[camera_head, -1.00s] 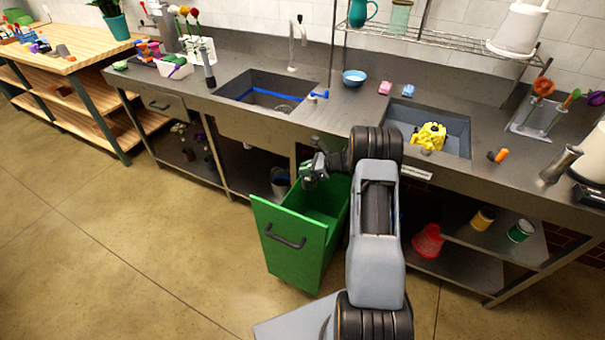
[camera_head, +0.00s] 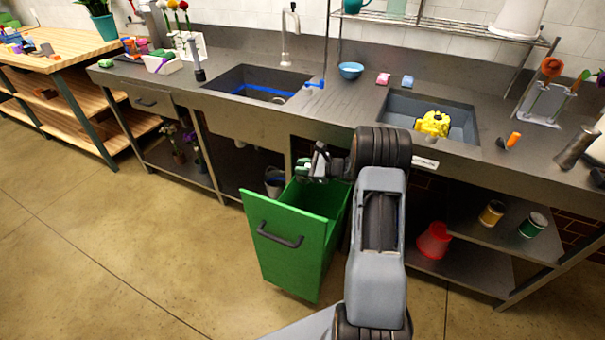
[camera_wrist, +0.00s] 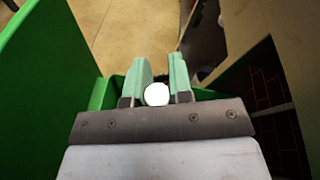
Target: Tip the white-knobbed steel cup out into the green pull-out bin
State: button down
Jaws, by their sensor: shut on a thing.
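The green pull-out bin (camera_head: 288,240) stands pulled out below the counter, its top open. My gripper (camera_head: 301,169) is over the bin's opening, near its back edge. In the wrist view the pale green fingers of my gripper (camera_wrist: 159,80) are shut on a round white knob (camera_wrist: 157,94). The bin's green wall (camera_wrist: 40,60) fills the left of the wrist view. The bin's contents cannot be seen.
The counter edge is just behind the bin. A yellow object (camera_head: 433,123) lies in the right sink. A steel cylinder (camera_head: 576,147) stands at the counter's right. The floor left is clear.

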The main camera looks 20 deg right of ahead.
aim_at(306, 180)
jog(key=n+t+b, duration=0.1)
jog(key=b, duration=0.1)
jog(key=s+n+y+b, duration=0.1)
jog(key=b, duration=0.2)
jog(key=shift+f+t, duration=0.35)
jog(key=shift+t, duration=0.05)
jog(key=f+n+y+b, duration=0.1)
jog(key=n+y+b, duration=0.2)
jog(key=b, duration=0.4)
jog(key=s+f+n+y+b, duration=0.1)
jog(key=n+y+b, duration=0.2)
jog(key=n+b, duration=0.2)
jog(key=n+y+b, duration=0.3)
jog(key=n+b, duration=0.1)
jog(key=b, duration=0.7)
jog(key=shift+s+a+f+n, duration=0.1)
jog(key=shift+s+f+n, duration=0.2)
jog(key=shift+s+f, duration=0.1)
jog(key=shift+f+n+g+y+b, duration=0.1)
jog(key=shift+n+g+y+b, duration=0.6)
jog(key=shift+n, duration=0.45)
jog(key=shift+n+g+y+b, duration=0.5)
jog(key=shift+n+y+b, duration=0.2)
jog(key=shift+n+b, duration=0.35)
jog(key=shift+s+n, duration=0.1)
jog(key=shift+n, duration=0.2)
